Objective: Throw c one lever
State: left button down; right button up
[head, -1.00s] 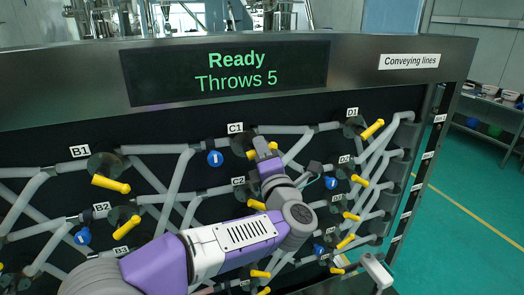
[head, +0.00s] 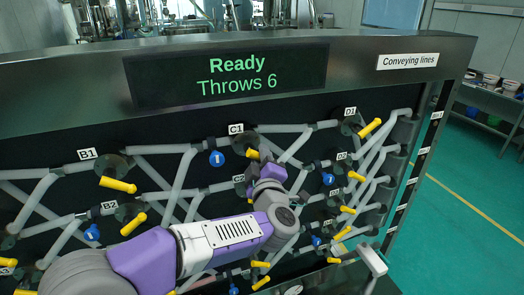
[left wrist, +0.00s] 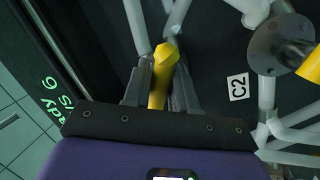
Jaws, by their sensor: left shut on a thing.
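The C1 lever (head: 252,155) is a yellow handle on a dark round hub below the C1 label (head: 236,129), angled down and right. My left gripper (head: 258,161) is at this handle, its fingertips partly hidden by my wrist. In the left wrist view the yellow handle (left wrist: 160,78) stands between the two grey fingers of my left gripper (left wrist: 161,85), which are shut on it. The display (head: 230,77) reads "Ready" and "Throws 6". My right gripper is not seen.
Other yellow levers sit at B1 (head: 117,185), B2 (head: 134,224) and D1 (head: 370,128). Grey pipes and blue tags (head: 217,158) surround them. The C2 label (left wrist: 238,87) and a neighbouring hub (left wrist: 278,45) are close to my gripper. Open green floor lies right.

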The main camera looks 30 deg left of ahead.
pick_arm(q)
jog(key=shift+a+r+m+p, duration=0.2)
jog(key=shift+m+p, duration=0.1)
jog(key=shift+m, duration=0.1)
jog(key=shift+s, duration=0.1)
jog(key=c, duration=1.1)
grip_release()
jog(key=shift+o, duration=0.3)
jog(key=shift+f, duration=0.1)
jog(key=v, duration=0.7)
jog(key=shift+s+b, duration=0.35)
jog(key=shift+b, duration=0.05)
jog(key=shift+d, duration=0.15)
